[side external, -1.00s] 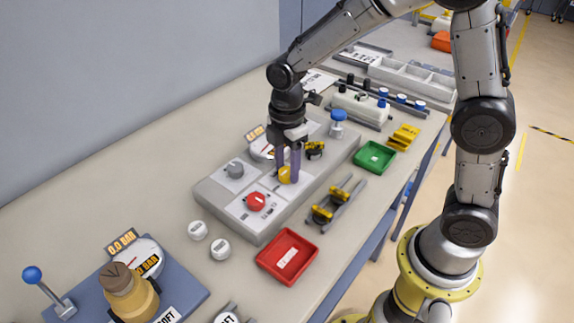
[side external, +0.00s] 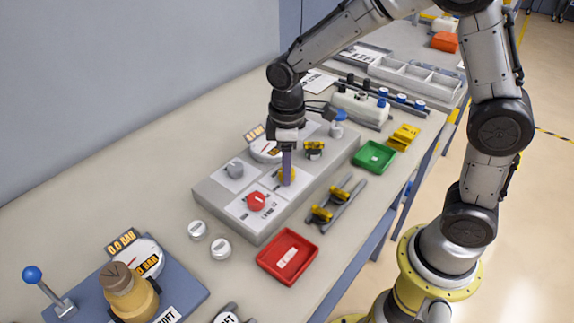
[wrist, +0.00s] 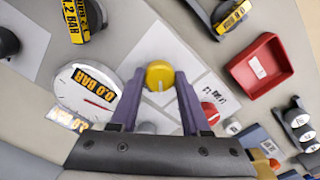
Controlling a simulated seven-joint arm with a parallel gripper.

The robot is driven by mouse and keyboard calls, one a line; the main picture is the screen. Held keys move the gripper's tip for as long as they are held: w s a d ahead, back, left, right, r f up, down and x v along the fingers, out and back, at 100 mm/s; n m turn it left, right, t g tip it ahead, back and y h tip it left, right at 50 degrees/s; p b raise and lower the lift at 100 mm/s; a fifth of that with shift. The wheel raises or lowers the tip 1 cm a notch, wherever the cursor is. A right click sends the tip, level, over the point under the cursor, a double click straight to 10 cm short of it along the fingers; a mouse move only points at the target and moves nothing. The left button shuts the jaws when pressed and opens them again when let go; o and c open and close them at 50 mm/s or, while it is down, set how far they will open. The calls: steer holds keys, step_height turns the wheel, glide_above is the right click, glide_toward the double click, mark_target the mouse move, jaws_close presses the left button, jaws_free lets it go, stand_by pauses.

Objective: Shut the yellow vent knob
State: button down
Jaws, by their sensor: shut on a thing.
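The yellow vent knob (wrist: 159,74) sits on the grey panel (side external: 212,199), between the red knob and the gauge. My gripper (wrist: 158,88) is shut on the yellow knob, with one purple finger on each side of it. In the side external view my gripper (side external: 287,175) points straight down at the panel, and its fingers hide much of the yellow knob (side external: 280,174). In the wrist view a pointer line shows on the knob's top.
A red knob (side external: 257,201) and a grey knob (side external: 235,170) stand close by on the panel. A dial gauge (side external: 265,151) and a yellow-black valve (side external: 314,149) are behind. A red tray (side external: 287,256) and a green tray (side external: 375,156) lie at the front.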

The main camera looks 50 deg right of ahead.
steer(key=m, duration=0.4)
steer(key=shift+m, duration=0.3)
steer(key=m, duration=0.4)
steer(key=shift+r, duration=0.1)
stand_by(0.4)
steer(key=shift+c, duration=1.9)
jaws_free()
step_height(320, 180, up, 14)
